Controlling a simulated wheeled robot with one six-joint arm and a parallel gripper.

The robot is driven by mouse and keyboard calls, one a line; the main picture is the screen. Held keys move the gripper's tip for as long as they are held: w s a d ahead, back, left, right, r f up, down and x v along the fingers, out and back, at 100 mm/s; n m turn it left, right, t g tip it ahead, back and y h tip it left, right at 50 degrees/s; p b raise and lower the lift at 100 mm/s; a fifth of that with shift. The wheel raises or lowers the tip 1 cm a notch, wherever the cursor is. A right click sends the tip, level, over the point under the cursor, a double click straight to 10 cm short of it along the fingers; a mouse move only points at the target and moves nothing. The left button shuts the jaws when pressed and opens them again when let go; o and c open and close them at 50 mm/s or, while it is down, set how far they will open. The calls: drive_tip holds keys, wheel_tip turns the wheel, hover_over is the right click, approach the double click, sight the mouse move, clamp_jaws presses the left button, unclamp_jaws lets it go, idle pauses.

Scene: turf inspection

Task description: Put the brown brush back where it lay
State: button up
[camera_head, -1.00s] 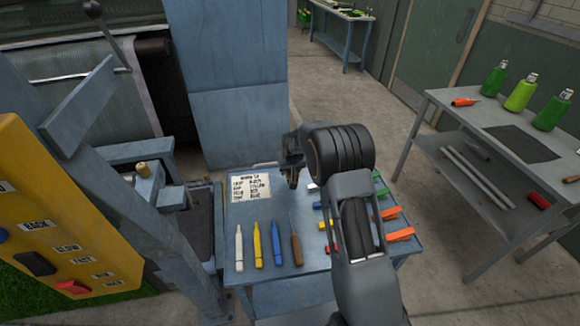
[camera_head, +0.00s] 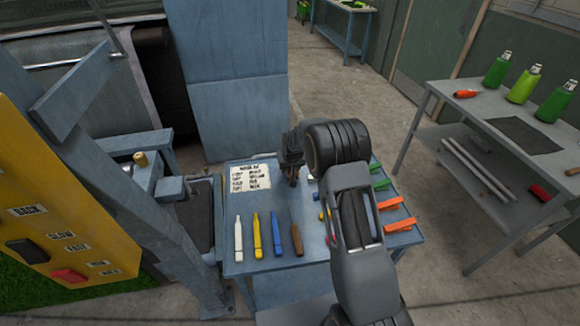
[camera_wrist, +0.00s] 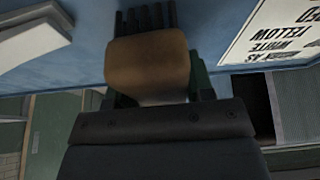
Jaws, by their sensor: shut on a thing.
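The brown brush shows in the wrist view as a brown block (camera_wrist: 148,62) with dark bristles (camera_wrist: 146,17) pointing to the top of the picture. My gripper (camera_head: 292,178) is shut on it above the blue table (camera_head: 262,216), near the back and right of the printed card. In the head view the brush is too small and dark to tell apart from my gripper. The card (camera_head: 250,178) lies flat at the table's back left and also shows in the wrist view (camera_wrist: 272,38).
White (camera_head: 239,240), yellow (camera_head: 257,236) and blue (camera_head: 277,235) pens and a brown-handled tool (camera_head: 297,240) lie in a row at the front. Orange pieces (camera_head: 398,224) lie right, partly behind my arm. A grey bench (camera_head: 450,110) with green bottles stands further right.

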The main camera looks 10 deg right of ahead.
drive_tip(key=shift+f+b, duration=0.45)
drive_tip(key=shift+f, duration=0.1)
drive_tip(key=o, duration=1)
drive_tip(key=shift+r, duration=0.15)
